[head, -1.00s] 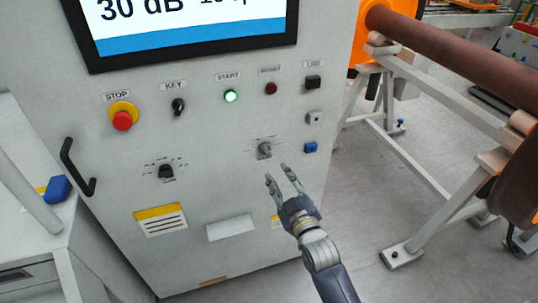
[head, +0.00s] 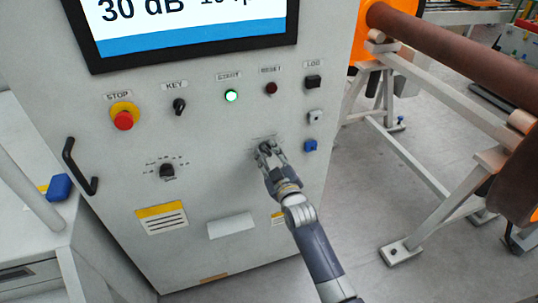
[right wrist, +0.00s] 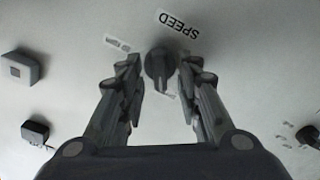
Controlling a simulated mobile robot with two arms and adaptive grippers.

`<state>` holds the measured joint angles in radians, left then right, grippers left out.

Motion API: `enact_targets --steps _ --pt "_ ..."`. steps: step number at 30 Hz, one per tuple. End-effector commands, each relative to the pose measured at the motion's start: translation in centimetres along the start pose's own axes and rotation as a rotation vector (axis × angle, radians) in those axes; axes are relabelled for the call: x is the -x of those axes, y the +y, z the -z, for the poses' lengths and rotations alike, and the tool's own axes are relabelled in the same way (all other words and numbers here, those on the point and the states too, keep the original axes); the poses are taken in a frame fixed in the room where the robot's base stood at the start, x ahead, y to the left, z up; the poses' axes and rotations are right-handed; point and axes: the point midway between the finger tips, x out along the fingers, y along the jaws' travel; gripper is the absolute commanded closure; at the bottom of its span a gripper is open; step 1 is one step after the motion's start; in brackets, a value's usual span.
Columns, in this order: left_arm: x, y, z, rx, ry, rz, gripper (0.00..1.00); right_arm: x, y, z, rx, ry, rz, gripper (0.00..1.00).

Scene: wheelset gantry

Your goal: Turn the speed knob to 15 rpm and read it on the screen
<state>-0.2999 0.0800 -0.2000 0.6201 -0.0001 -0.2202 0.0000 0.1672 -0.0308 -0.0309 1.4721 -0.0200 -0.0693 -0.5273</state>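The speed knob (right wrist: 158,68) is a dark round knob with a raised bar, below an upside-down "SPEED" label (right wrist: 178,26) in the right wrist view. My right gripper (right wrist: 159,76) has a finger on each side of it, with small gaps, so it is open around the knob and not clamped. In the head view the right gripper (head: 271,153) is at the panel and largely covers the knob. The screen (head: 190,22) is cut off at the top; "30 dB" shows, and the reading beside it is only partly visible. My left gripper is not in view.
The panel also bears a red stop button (head: 123,119), a key switch (head: 179,106), a lit green start button (head: 231,96), a reset button (head: 271,88) and another dark knob (head: 167,170). A door handle (head: 78,167) sticks out at left. A white frame with a brown shaft (head: 460,58) stands at right.

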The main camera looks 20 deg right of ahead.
Motion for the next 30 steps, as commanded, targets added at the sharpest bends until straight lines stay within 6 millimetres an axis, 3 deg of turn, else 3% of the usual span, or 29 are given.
enact_targets --steps 2,6,20,30 --pt "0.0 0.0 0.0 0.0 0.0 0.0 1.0 0.02 -0.01 0.0 0.0 0.0 0.0 0.73" --pt "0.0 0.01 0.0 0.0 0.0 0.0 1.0 0.03 -0.02 0.0 0.0 0.0 0.0 1.0" --pt "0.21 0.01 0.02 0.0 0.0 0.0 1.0 0.04 0.02 0.04 -0.05 0.0 0.0 1.0" --pt "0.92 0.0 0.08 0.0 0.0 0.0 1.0 0.03 0.11 0.06 -0.289 -0.001 0.001 1.0"
